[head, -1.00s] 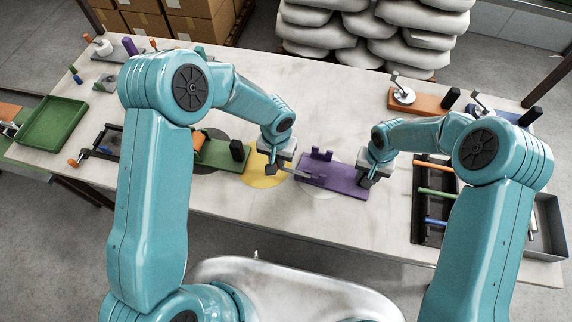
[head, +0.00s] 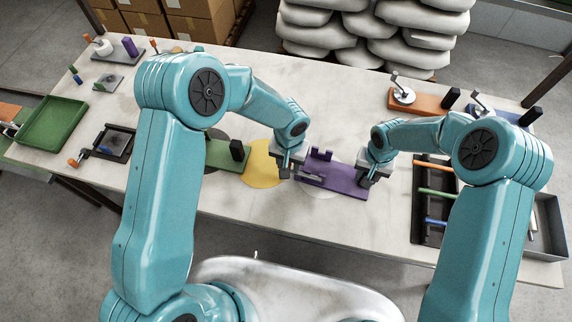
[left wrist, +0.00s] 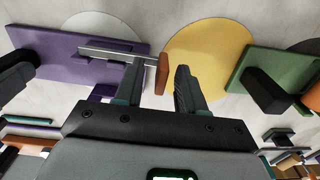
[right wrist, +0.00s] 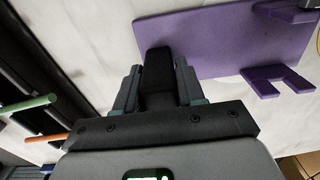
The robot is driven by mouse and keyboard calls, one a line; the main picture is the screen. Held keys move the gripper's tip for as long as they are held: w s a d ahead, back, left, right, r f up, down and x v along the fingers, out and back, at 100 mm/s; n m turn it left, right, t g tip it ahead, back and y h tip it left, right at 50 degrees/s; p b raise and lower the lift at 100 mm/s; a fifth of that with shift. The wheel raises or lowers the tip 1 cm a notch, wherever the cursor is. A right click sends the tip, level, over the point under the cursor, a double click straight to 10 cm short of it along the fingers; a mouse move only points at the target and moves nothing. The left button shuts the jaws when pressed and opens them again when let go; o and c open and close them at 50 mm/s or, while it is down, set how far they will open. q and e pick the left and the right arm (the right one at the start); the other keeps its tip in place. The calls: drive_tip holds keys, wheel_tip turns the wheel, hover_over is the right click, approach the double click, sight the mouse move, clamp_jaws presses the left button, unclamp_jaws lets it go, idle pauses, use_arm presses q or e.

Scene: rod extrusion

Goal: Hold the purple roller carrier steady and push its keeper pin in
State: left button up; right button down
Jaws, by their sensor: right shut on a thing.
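My right gripper (head: 368,178) is shut on the black block (right wrist: 157,70) at the carrier's right end. The keeper pin, a grey rod (left wrist: 100,51) with an orange-brown head (left wrist: 162,74), lies along the carrier and sticks out past its left end. My left gripper (head: 287,173) is at that end. In the left wrist view its fingers are apart, with the pin's head between them, close to one finger.
A yellow disc (head: 262,170) is left of the carrier, then a green carrier (head: 225,152) with a black block. A dark rack of coloured rods (head: 432,215) stands close to the right. An orange fixture (head: 425,104) is behind. The table in front is clear.

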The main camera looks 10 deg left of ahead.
use_arm(q)
drive_tip(key=shift+a, duration=0.1)
wheel_tip(320, 180, up, 12)
idle(0.6)
use_arm(e)
drive_tip(key=shift+c, duration=0.6)
unclamp_jaws()
drive_tip(key=shift+r, duration=0.1)
drive_tip(key=shift+r, duration=1.05)
use_arm(q)
drive_tip(key=shift+f, duration=0.2)
use_arm(e)
drive_tip(key=shift+r, duration=2.35)
drive_tip(key=shift+r, duration=0.1)
